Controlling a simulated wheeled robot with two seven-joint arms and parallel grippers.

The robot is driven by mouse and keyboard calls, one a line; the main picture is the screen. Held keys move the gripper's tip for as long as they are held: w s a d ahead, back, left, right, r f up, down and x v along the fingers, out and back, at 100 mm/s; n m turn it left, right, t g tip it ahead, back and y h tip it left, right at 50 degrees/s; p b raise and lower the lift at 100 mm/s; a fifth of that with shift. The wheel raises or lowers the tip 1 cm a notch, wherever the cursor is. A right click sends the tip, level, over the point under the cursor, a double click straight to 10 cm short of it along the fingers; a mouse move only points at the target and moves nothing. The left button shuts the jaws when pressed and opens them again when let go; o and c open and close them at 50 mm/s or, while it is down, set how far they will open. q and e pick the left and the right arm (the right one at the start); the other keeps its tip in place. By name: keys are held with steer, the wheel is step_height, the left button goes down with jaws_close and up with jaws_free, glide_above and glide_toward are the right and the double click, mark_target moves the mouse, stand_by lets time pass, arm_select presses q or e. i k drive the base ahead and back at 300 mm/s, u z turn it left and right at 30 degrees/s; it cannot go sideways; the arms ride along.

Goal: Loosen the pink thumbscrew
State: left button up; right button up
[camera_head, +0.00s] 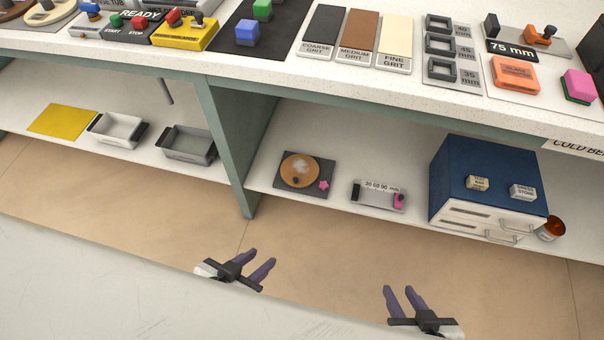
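A small pink star-shaped knob (323,185) is at the right edge of a dark square board on the lower shelf. A second pink piece (399,201) is at the right end of a grey gauge (376,198) marked 30 60 90 mm, to the right of the board. I cannot tell for sure which of the two is the thumbscrew. My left gripper (248,257) is open and empty, in front of and below the shelf, left of both. My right gripper (399,290) is open and empty, in front of and below the gauge. Neither touches anything.
The dark board (291,189) carries a round tan disc (300,170). A blue drawer cabinet (487,177) stands on the shelf at right, an orange-brown jar (551,229) beside it. A green upright panel (228,150) divides the shelf. The white worktop (275,75) overhangs it.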

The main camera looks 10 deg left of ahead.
mark_target(323, 185)
steer(key=u, duration=0.55)
steer(key=i, duration=0.85)
